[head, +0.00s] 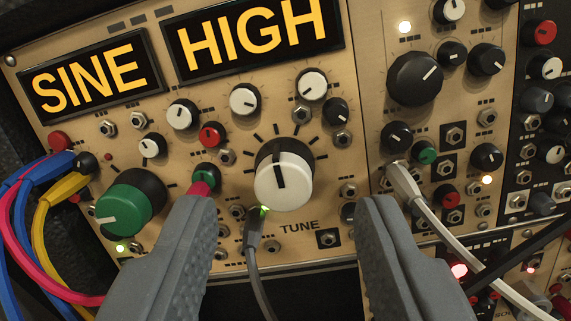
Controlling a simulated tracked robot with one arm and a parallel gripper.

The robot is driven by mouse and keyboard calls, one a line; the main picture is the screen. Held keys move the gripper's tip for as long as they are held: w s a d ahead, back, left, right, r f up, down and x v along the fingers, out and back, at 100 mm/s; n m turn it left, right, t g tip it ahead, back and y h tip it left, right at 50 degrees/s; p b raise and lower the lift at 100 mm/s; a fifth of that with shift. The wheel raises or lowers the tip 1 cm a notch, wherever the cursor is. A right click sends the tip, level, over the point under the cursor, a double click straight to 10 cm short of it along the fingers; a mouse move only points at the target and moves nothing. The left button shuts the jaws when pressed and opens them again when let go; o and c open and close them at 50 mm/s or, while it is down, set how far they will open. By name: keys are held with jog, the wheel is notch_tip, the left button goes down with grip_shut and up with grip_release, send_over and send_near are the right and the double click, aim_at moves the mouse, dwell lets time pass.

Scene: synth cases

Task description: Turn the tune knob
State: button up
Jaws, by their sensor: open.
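The tune knob (284,182) is a large white-topped knob with a dark skirt and a black pointer line, just above the printed word TUNE. Its pointer aims nearly straight up. It sits on a tan synth panel (316,252) with two displays reading SINE (90,75) and HIGH (255,37). My gripper (280,210) is open, with one grey finger at lower left and one at lower right of the knob.
A grey cable (255,250) is plugged in just below the knob, between the fingers. A white cable (425,205) runs by the right finger. Blue, pink and yellow cables (45,215) hang at left near a large green knob (125,212). Several small knobs crowd around.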

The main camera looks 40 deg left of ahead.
jog(key=shift+x, duration=0.95)
grip_shut()
jog(key=shift+n, duration=0.3)
jog(key=shift+f+n+b, duration=0.1)
jog(key=shift+n+b, duration=1.1)
jog(key=shift+w+n+g+y+b, duration=0.1)
jog(key=shift+n+g+y+b, duration=0.2)
jog(key=shift+n+b, duration=0.95)
jog(key=shift+n+p, duration=0.3)
jog(key=shift+n, duration=0.25)
